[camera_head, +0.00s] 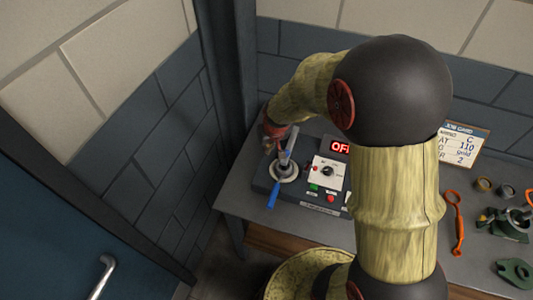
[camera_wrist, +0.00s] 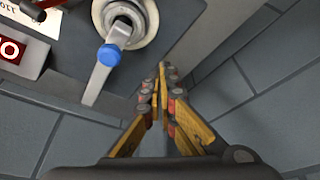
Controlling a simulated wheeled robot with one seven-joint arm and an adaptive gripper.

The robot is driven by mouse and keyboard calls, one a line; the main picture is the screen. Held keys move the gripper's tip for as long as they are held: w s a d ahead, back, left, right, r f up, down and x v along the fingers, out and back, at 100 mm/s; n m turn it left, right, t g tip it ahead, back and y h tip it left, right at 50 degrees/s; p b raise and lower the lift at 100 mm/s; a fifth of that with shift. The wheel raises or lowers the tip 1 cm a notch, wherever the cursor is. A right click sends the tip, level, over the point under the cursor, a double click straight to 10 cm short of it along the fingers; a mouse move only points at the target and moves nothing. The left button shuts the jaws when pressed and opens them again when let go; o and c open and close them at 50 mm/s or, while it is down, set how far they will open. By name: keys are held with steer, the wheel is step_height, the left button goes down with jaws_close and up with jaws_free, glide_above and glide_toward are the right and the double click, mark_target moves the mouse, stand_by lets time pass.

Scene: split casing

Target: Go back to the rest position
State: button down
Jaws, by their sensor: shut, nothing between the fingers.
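My gripper (camera_wrist: 160,75) is shut and empty in the wrist view, its yellow fingers meeting beside a control panel. In the head view my gripper (camera_head: 268,145) is small and partly hidden at the panel's back left. The dark control panel (camera_head: 262,182) sits on the bench and has a round metal fitting (camera_head: 285,172) with a blue-ended lever (camera_head: 273,195). In the wrist view the lever's blue knob (camera_wrist: 109,55) is left of the fingers, apart from them. My arm covers part of the panel and its red display (camera_head: 340,147).
The grey bench (camera_head: 235,200) stands against block walls, with a dark post (camera_head: 228,70) close on the left. A job card (camera_head: 463,144), an orange tool (camera_head: 458,222) and green parts (camera_head: 515,272) are at the right. A blue door (camera_head: 50,245) is at lower left.

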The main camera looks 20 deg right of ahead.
step_height(320, 180, up, 6)
steer(key=s+d, duration=0.1)
steer(key=d, duration=0.1)
steer(key=shift+s+r, duration=0.15)
steer(key=shift+s, duration=0.2)
